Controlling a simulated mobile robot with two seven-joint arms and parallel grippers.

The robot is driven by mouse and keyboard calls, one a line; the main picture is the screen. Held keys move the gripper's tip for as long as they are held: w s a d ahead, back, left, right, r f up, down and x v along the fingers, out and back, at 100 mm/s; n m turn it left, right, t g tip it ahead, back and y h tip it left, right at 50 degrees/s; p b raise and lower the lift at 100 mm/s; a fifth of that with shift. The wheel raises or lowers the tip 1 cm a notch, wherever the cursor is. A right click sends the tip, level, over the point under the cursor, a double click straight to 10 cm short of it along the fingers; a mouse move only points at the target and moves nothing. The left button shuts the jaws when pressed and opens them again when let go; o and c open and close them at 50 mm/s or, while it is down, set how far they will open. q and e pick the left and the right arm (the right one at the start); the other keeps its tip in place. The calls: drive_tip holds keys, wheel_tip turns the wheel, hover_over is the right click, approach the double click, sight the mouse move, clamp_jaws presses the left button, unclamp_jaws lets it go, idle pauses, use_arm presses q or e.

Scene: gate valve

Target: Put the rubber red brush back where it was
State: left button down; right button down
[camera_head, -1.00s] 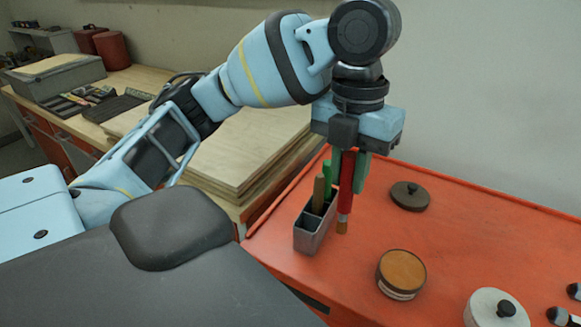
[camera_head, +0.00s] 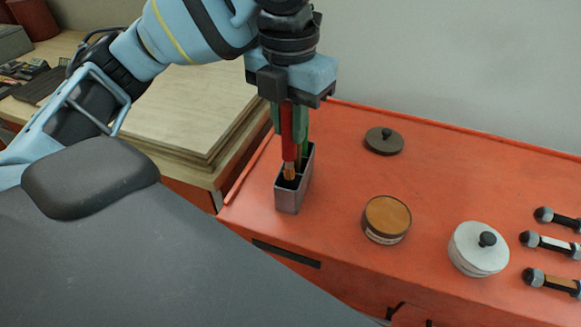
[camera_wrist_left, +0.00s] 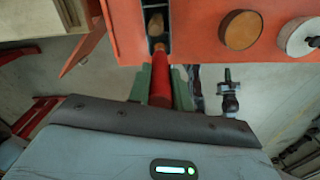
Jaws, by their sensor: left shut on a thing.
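The red brush (camera_head: 288,128) hangs upright, bristles down, in my left gripper (camera_head: 290,138), whose green fingers are shut on its handle. The brush also shows in the left wrist view (camera_wrist_left: 161,82), between the fingers (camera_wrist_left: 160,72). The grey metal holder (camera_head: 290,198) stands on the orange bench top, directly below. The brush's tan tip overlaps the holder's opening in the head view; I cannot tell whether it is inside or just above. The wrist view shows the holder (camera_wrist_left: 144,45) with a tan tool in it. My right gripper is out of view.
A round tin with an orange-brown top (camera_head: 387,216), a white lidded pot (camera_head: 478,249) and a dark lid (camera_head: 384,140) stand to the right. Several dark-ended handles (camera_head: 552,243) lie farther right. Stacked boards (camera_head: 195,110) lie left of the bench.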

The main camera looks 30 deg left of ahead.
sight(289, 159)
use_arm(q)
wheel_tip(289, 159, down, 3)
drive_tip(key=shift+a+r, duration=0.1)
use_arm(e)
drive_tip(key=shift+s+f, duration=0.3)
use_arm(q)
wheel_tip(289, 159, down, 4)
drive_tip(key=shift+f+b, duration=0.15)
drive_tip(key=shift+b, duration=0.25)
drive_tip(key=shift+f, duration=0.35)
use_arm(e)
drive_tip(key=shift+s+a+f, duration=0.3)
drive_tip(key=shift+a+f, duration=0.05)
use_arm(q)
drive_tip(key=c, duration=1.3)
unclamp_jaws()
drive_tip(key=shift+f, duration=0.1)
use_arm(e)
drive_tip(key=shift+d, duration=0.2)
